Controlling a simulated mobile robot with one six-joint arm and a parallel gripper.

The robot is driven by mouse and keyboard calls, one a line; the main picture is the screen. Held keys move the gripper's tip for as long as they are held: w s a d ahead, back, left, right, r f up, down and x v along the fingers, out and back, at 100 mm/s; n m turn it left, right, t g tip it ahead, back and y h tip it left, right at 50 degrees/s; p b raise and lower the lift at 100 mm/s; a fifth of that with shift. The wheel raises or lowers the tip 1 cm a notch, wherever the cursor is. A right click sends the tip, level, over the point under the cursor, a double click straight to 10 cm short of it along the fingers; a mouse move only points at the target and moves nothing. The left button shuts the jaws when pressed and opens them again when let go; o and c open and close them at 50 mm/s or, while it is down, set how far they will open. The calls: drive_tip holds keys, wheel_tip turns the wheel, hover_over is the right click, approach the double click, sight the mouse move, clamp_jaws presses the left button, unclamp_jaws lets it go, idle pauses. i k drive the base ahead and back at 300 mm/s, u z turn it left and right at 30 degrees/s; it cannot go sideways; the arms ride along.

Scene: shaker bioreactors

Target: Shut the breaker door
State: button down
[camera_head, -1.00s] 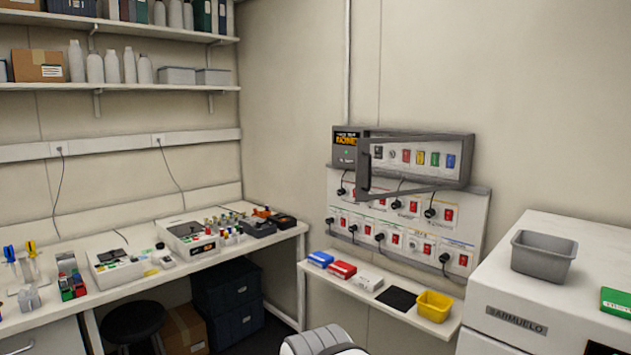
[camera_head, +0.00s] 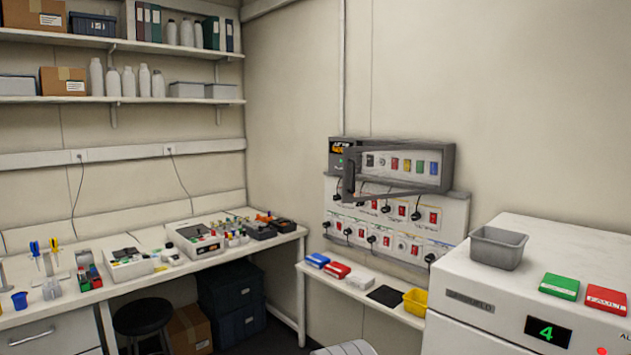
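The breaker box (camera_head: 434,166) is mounted on the wall right of centre, above a white panel of red switches and black plugs. Its door (camera_head: 349,178) stands open: the framed door swings out from the box, with a dark upright handle at its left end. Several coloured breakers (camera_head: 405,164) show inside the box. My gripper is not in view; only a pale rounded part of my own body shows at the bottom edge.
Below the switch panel (camera_head: 425,248) a narrow shelf (camera_head: 335,283) holds blue, red and white boxes, a black mat and a yellow bin (camera_head: 416,301). A white machine (camera_head: 535,262) with a grey bin on top stands at the right. A workbench runs along the left wall.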

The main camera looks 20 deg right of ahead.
sight(349, 167)
drive_tip(key=z, duration=0.05)
drive_tip(key=i, duration=0.9)
drive_tip(key=u, duration=0.05)
